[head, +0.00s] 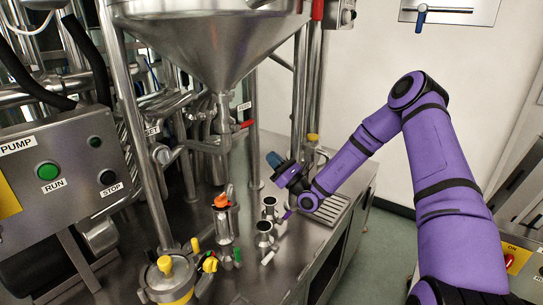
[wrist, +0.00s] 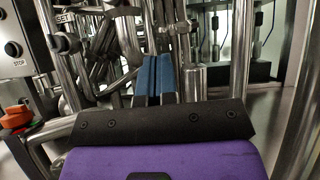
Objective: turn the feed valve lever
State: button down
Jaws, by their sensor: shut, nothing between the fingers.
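A red-tipped lever (head: 246,124) sticks out to the right of the valve under the steel hopper (head: 212,45). A small label above it is too small to read for certain, so I take this as the feed valve lever. My gripper (head: 274,159) has blue fingertips and is below and to the right of the lever, apart from it. In the wrist view the blue fingers (wrist: 155,75) are together and empty, pointing at metal pipes. I cannot make out the lever in the wrist view.
An orange-capped fitting (head: 221,201) and small steel cups (head: 264,228) stand on the steel bench below my gripper. A yellow-topped vessel (head: 166,280) is at the front. A steel post (head: 302,95) rises right of the hopper outlet. A control box (head: 62,180) is left.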

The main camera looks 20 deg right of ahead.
jog(key=w+a+r, duration=0.4)
jog(key=w+r, duration=0.1)
jog(key=r, duration=0.3)
jog(key=shift+w, duration=0.25)
jog(key=shift+w+r+n+g+y, duration=0.1)
jog(key=shift+r+n+g+y, duration=0.25)
jog(key=shift+n+g+y, duration=0.55)
dwell(0.4)
notch_tip(320, 180, up, 9)
jog(key=n+g, duration=1.2)
jog(key=n, duration=1.1)
send_over(244, 125)
jog(key=s, duration=0.1)
jog(key=shift+d+f+y, duration=0.2)
jog(key=shift+d+y, duration=0.1)
jog(key=shift+d, duration=0.15)
